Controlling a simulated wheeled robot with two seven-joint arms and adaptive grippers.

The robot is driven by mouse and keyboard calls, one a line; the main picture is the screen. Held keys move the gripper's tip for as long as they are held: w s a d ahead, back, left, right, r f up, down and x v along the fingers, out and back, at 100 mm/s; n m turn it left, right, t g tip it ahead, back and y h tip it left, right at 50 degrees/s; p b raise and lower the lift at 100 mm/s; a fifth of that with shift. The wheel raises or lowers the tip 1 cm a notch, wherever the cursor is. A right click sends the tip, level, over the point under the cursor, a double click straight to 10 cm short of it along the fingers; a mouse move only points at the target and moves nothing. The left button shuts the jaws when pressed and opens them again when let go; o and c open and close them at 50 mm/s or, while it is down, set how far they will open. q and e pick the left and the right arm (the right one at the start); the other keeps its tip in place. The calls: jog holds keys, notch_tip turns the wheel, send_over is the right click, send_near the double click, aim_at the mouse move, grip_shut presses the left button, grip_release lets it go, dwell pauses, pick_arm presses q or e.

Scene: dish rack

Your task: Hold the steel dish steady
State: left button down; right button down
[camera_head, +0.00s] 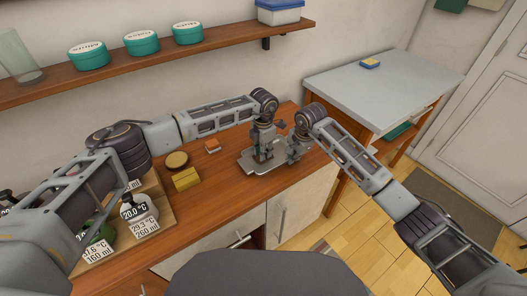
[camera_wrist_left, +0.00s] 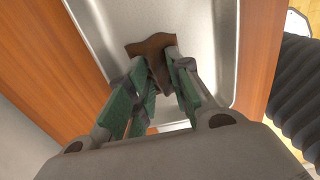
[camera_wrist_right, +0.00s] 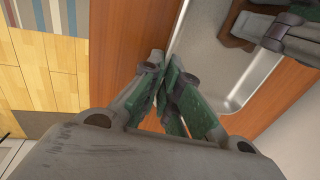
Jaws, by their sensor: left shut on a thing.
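The steel dish (camera_head: 246,158) lies on the wooden counter; its shiny inside and rim also show in the left wrist view (camera_wrist_left: 212,40) and the right wrist view (camera_wrist_right: 205,40). My left gripper (camera_head: 262,158) reaches down into the dish and is shut on a flat brown piece (camera_wrist_left: 150,48), which also shows in the right wrist view (camera_wrist_right: 238,22). My right gripper (camera_head: 291,158) is low at the dish's right side. Its fingertips (camera_wrist_right: 166,62) are close together by the rim; whether they pinch it is hidden.
A yellow block (camera_head: 186,179), a round brown-topped thing (camera_head: 177,160) and a small orange block (camera_head: 212,146) lie left of the dish. Several labelled flasks (camera_head: 140,212) stand farther left. A grey-topped table (camera_head: 385,90) stands at right, beyond a gap. A shelf (camera_head: 130,62) runs above.

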pick_arm(q)
jog(key=shift+r, duration=0.2)
jog(key=shift+r, duration=3.35)
pick_arm(e)
jog(key=c, duration=1.6)
grip_release()
jog(key=shift+o, duration=0.2)
notch_tip(320, 180, up, 12)
jog(key=s+d, duration=0.1)
jog(key=s, duration=0.1)
jog(key=shift+d+f, duration=0.15)
jog(key=shift+d, duration=0.05)
